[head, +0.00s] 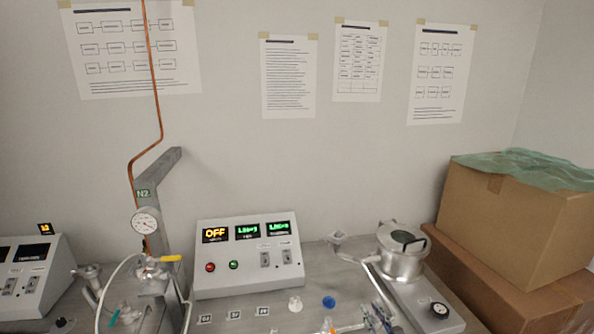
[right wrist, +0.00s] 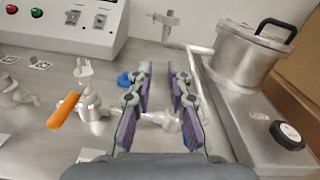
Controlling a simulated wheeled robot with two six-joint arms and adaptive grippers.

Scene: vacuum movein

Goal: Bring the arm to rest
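My right gripper (head: 376,318) shows only in part at the bottom edge of the head view, in front of the metal pot (head: 402,255). In the right wrist view its two fingers with purple pads (right wrist: 159,72) stand apart with a gap between them. No held thing shows in the gap. The grey bench and part of a metal fitting (right wrist: 160,117) show behind the fingers; whether they touch the fitting I cannot tell. My left gripper is not in view.
A valve with an orange handle (right wrist: 64,110) stands left of the fingers. A blue piece (head: 328,302) lies on the bench. A control box (head: 248,256) reading OFF stands behind, with cardboard boxes (head: 515,220) at right. A gauge (head: 146,223) stands left.

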